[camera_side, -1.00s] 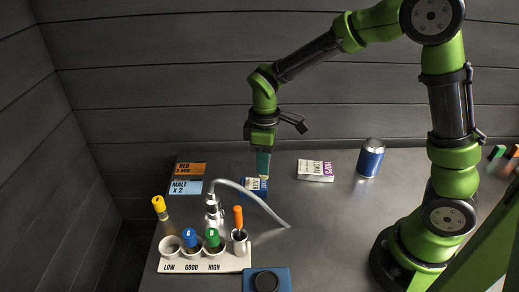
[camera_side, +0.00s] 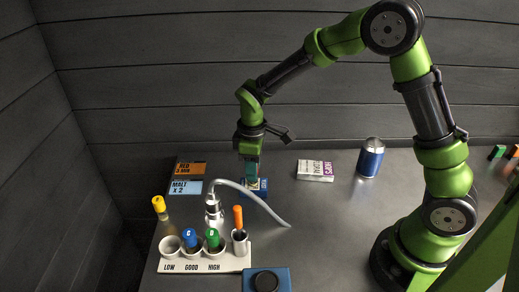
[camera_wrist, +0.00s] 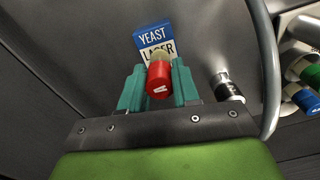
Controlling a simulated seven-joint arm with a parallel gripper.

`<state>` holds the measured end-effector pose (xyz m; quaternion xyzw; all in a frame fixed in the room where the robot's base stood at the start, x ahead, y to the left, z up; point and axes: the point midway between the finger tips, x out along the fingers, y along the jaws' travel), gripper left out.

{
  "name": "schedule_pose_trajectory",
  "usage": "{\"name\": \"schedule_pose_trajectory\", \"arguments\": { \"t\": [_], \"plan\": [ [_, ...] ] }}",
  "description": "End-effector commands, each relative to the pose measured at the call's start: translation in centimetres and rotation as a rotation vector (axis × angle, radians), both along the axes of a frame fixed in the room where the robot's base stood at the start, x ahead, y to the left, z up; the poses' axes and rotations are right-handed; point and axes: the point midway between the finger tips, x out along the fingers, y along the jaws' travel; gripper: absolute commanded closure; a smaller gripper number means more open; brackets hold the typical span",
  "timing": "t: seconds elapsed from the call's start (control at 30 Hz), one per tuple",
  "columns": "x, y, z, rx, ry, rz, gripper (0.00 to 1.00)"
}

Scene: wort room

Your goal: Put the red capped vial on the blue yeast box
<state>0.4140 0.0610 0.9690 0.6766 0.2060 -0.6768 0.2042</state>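The red capped vial (camera_wrist: 159,80) is between the teal fingers of my gripper (camera_wrist: 158,84) in the wrist view, its cap facing the camera and marked with a white letter. The fingers are closed on it. The blue yeast box (camera_wrist: 152,36), lettered YEAST LAGER, lies just beyond the vial, which covers its lower part. In the side view, my gripper (camera_side: 251,180) points down at the yeast box (camera_side: 262,187) and partly hides it. The vial cannot be made out there. I cannot tell whether the vial touches the box.
A white rack (camera_side: 205,262) with blue and green capped vials stands at the front left. A silver fitting (camera_side: 213,208) with a grey hose (camera_side: 262,202) is close by. A hops box (camera_side: 315,171) and blue can (camera_side: 370,158) stand right.

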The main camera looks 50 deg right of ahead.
Motion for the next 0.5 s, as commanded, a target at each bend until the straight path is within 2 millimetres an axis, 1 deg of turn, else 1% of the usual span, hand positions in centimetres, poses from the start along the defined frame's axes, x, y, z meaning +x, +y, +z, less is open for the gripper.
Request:
{"name": "schedule_pose_trajectory", "arguments": {
  "t": [0.03, 0.13, 0.37, 0.5],
  "plan": [
    [-0.01, -0.01, 0.01, 0.0, 0.0, 0.0, 0.61],
    [-0.01, -0.01, 0.02, 0.0, 0.0, 0.0, 0.46],
    [-0.01, -0.01, 0.04, 0.0, 0.0, 0.0, 0.46],
    [0.02, 0.0, 0.66, 0.0, -0.002, 0.0, 0.46]
  ]
}}
